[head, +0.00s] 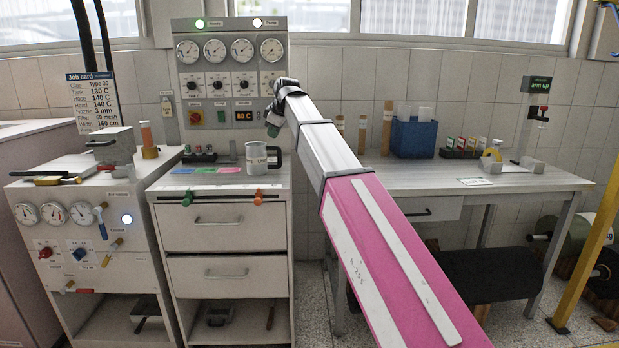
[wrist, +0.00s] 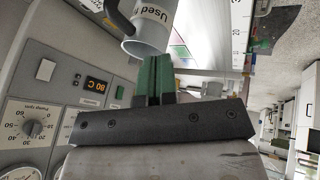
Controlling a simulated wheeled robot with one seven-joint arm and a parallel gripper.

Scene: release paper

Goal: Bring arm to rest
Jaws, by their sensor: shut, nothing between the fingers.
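My arm reaches up from the lower right in the head view, its pink and silver link crossing in front of the table. My gripper (head: 273,122) is at its far end, in front of the gauge panel and above the cabinet top. In the wrist view the green fingers of my gripper (wrist: 153,72) are together with nothing held. A light grey mug (head: 257,158) with dark lettering stands upright on the cabinet below my gripper. The mug also shows just beyond the fingertips in the wrist view (wrist: 150,30); I cannot tell the exact gap.
The gauge panel (head: 232,75) stands behind my gripper. A machine with dials (head: 80,225) is at the left. The table (head: 400,178) at the right bears a blue bin (head: 413,139) and a small stand (head: 530,125). A yellow post (head: 585,250) rises at far right.

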